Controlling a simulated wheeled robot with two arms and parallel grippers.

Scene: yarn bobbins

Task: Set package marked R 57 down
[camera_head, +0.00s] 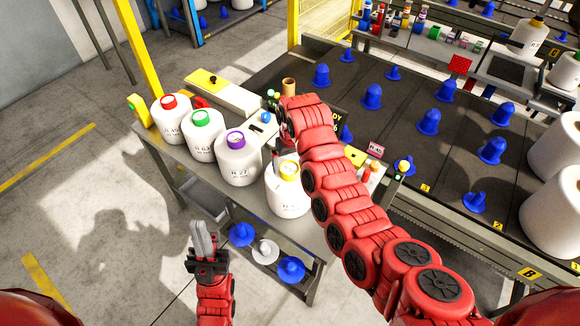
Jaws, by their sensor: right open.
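A white package with a yellow top (289,194) stands upright at the right end of the grey side table (190,160). Its label is partly readable and looks like a 5 followed by an unclear digit. My right arm reaches in over the table, and its gripper (277,158) points down just behind and left of this package. That gripper is open, mostly hidden by its own wrist, and I see nothing held in it. My left gripper (203,240) is shut and empty, pointing up in front of the table.
White packages with red (170,118), green (203,136) and purple (238,160) tops stand in a row to the left. Blue cones (291,268) lie on the lower shelf. A dark conveyor with blue pegs (372,96) lies behind my right arm. Floor at left is clear.

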